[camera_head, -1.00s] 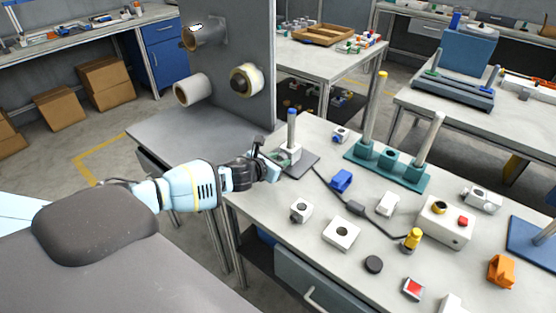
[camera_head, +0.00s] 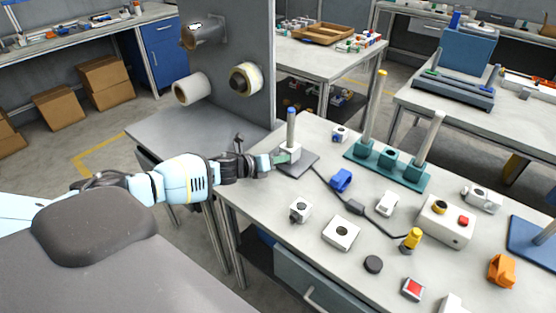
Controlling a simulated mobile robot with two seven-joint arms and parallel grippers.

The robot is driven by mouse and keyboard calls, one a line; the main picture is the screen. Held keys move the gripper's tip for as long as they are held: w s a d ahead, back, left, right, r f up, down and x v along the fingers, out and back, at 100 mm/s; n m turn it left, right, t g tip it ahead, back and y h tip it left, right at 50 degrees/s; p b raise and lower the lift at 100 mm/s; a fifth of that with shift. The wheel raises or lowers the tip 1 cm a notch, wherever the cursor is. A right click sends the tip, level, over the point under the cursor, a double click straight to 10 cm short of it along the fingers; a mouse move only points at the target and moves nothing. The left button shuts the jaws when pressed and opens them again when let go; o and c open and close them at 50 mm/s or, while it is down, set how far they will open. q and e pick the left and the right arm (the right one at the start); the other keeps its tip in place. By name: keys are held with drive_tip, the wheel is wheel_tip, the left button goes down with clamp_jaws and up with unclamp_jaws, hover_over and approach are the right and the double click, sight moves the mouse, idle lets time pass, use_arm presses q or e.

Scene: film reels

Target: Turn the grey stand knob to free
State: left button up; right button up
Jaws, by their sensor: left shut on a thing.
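The grey stand (camera_head: 290,130) is at the left back of the near table, an upright grey post with a blue tip on a light block and a dark grey base plate (camera_head: 305,165). My left gripper (camera_head: 284,158) reaches in from the left at the stand's block, low beside the post. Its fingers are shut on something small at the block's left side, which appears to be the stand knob. The knob is mostly hidden by the fingers, so its turn position cannot be read. My right gripper is not in view.
A blue block (camera_head: 341,180) lies right of the stand. A teal rack (camera_head: 388,168) with posts stands behind. A grey panel with tape rolls (camera_head: 245,78) rises at the back left.

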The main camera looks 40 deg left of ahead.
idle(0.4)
use_arm(q)
drive_tip(key=o, duration=1)
drive_tip(key=shift+c, duration=0.2)
drive_tip(key=shift+f, duration=0.1)
